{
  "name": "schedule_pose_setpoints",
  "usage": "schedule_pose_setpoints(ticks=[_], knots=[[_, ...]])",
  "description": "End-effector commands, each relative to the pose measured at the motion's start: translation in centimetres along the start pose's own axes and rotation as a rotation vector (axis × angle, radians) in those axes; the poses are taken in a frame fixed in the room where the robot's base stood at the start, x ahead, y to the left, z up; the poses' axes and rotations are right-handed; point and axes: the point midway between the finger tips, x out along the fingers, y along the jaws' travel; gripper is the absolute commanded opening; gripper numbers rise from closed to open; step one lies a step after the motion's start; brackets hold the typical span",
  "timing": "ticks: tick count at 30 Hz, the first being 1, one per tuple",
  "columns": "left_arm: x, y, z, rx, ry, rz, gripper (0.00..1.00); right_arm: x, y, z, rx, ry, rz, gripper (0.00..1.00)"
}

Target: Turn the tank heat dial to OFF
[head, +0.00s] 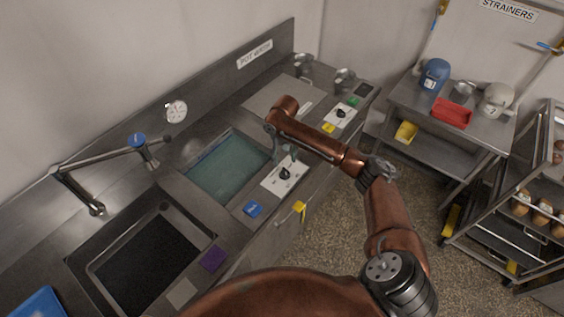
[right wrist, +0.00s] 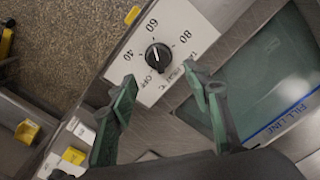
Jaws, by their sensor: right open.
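The tank heat dial (right wrist: 158,57) is a round black knob on a white plate marked 40, 60, 80 and OFF. Its white pointer line appears to face the 60 side, away from OFF. In the head view the dial (head: 285,173) sits on the counter's front strip beside the water tank (head: 205,174). My right gripper (right wrist: 160,75) is open, its green fingers spread with the dial between and just beyond their tips in the right wrist view; nothing is held. In the head view the right gripper (head: 283,153) hangs over the dial plate's back edge. My left gripper is not in view.
A second dial plate (head: 340,114) lies farther right along the counter. A blue tag (head: 252,209) and a yellow-marked handle (head: 298,209) are near the front edge. A faucet (head: 100,160) arches over the dark sink at left. A rack (head: 520,200) stands at right.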

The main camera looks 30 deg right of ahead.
Motion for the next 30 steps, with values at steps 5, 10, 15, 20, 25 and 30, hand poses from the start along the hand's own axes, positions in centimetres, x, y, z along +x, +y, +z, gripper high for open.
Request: schedule_pose_setpoints(ticks=[5,10,15,20,25,30], knots=[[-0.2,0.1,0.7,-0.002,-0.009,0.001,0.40,1.7,0.7,0.4,0.010,-0.004,0.002,0.45],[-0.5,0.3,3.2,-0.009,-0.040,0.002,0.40,4.5,1.3,0.6,0.020,-0.003,0.002,0.45],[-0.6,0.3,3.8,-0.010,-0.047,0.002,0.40,6.6,1.4,0.6,0.021,-0.002,0.002,0.45],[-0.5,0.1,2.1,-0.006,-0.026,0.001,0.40,7.5,1.3,0.5,0.018,-0.001,0.002,0.45],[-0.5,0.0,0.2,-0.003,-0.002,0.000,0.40,7.6,1.2,0.5,0.017,0.000,0.002,0.45],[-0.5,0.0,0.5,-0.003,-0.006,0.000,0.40,7.6,1.1,0.5,0.016,0.000,0.001,0.39]])
